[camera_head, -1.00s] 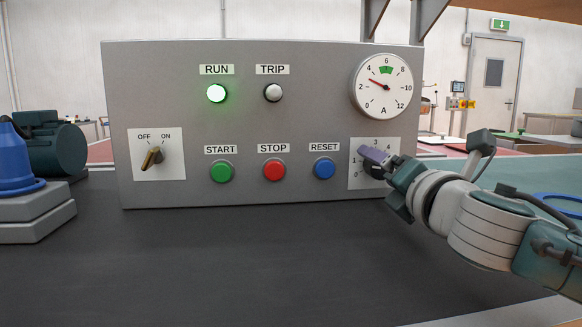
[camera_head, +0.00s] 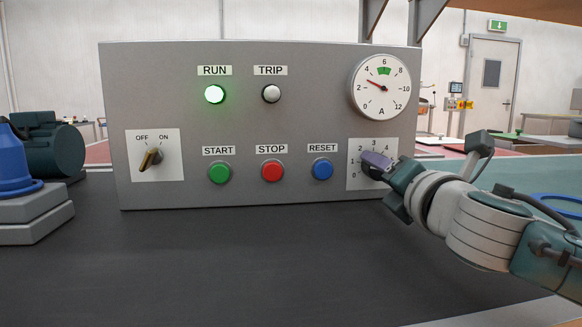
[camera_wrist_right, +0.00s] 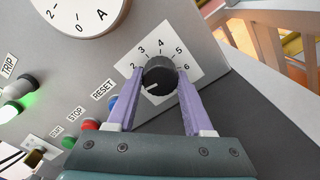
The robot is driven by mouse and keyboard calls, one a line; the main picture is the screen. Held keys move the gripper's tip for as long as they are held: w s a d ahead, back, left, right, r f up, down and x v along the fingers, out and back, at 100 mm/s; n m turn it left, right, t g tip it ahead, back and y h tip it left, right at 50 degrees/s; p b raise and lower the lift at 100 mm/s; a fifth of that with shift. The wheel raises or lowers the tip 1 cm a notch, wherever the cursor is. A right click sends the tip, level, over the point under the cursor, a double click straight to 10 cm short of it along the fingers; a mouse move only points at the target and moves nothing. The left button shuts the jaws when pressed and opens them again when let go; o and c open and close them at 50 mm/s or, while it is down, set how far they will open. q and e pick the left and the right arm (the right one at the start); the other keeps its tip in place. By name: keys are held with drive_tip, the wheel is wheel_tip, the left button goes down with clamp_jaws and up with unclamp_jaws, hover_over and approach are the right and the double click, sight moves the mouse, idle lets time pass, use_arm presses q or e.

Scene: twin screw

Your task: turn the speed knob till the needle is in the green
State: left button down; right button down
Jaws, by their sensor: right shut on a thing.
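The speed knob (camera_wrist_right: 160,75) is black and round, on a white plate with a number scale, at the lower right of the panel. My right gripper (camera_head: 374,162) has its two purple fingers shut on the knob, one on each side in the right wrist view. The knob's white mark points to the lower left there; the low numbers are hidden by a finger. The round gauge (camera_head: 381,100) is above the knob. Its needle (camera_head: 376,85) points to about 3, left of and below the green band (camera_head: 384,71) near 6. My left gripper is not in view.
The grey panel (camera_head: 240,125) also carries a lit green RUN lamp (camera_head: 214,94), a dark TRIP lamp (camera_head: 271,94), START, STOP and RESET buttons (camera_head: 322,169), and an OFF/ON switch (camera_head: 151,159). The dark table before the panel is clear. A blue-topped object (camera_head: 15,165) stands at the left.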

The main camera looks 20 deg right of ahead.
drive_tip(key=shift+m, duration=0.3)
drive_tip(key=m, duration=0.2)
drive_tip(key=shift+m, duration=2.5)
drive_tip(key=shift+c, duration=1.5)
unclamp_jaws()
drive_tip(key=shift+s, duration=0.1)
